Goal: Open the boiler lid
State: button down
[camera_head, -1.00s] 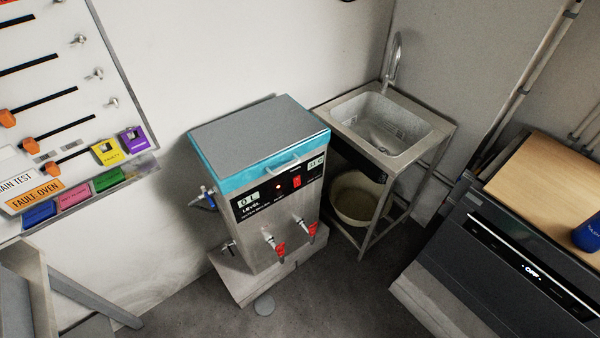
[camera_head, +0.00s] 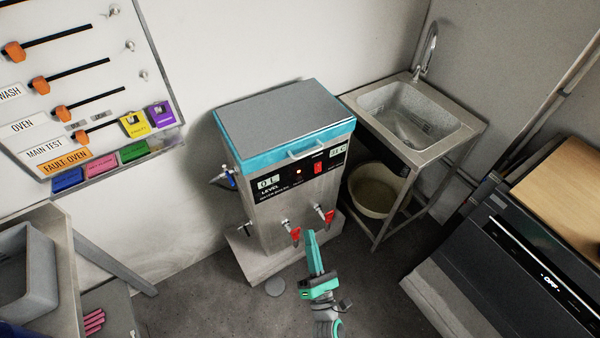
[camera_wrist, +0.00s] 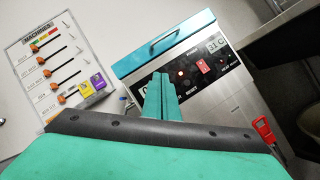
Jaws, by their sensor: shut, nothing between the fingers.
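The boiler (camera_head: 278,216) is a steel box on a low plinth in the middle of the head view. Its grey lid (camera_head: 285,112) with a teal rim is closed. A light handle (camera_head: 306,150) sits at the lid's front edge, and this handle also shows in the wrist view (camera_wrist: 166,44). My teal gripper (camera_head: 312,238) is shut and empty. It is in front of the boiler, below the lid, near the right red tap. In the wrist view its fingers (camera_wrist: 160,82) overlap the boiler's front panel, below the handle.
Two red-handled taps (camera_head: 294,232) stick out of the boiler's front. A sink (camera_head: 410,98) on a steel stand with a bucket (camera_head: 374,198) below is at right. A dark appliance (camera_head: 500,265) stands front right, a labelled panel (camera_head: 85,60) at left.

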jog(key=w+a+r+n+y, duration=0.1)
jog(key=w+r+n, duration=0.3)
jog(key=w, duration=0.4)
jog(key=w+a+r+n+y, duration=0.2)
jog(key=w+a+r+n, duration=0.1)
jog(key=w+r, duration=0.3)
jog(key=shift+w+a+n, duration=0.15)
jog(key=shift+w+n, duration=0.35)
jog(key=shift+w, duration=0.85)
jog(key=shift+w+a+r, duration=0.1)
jog(key=shift+w, duration=0.05)
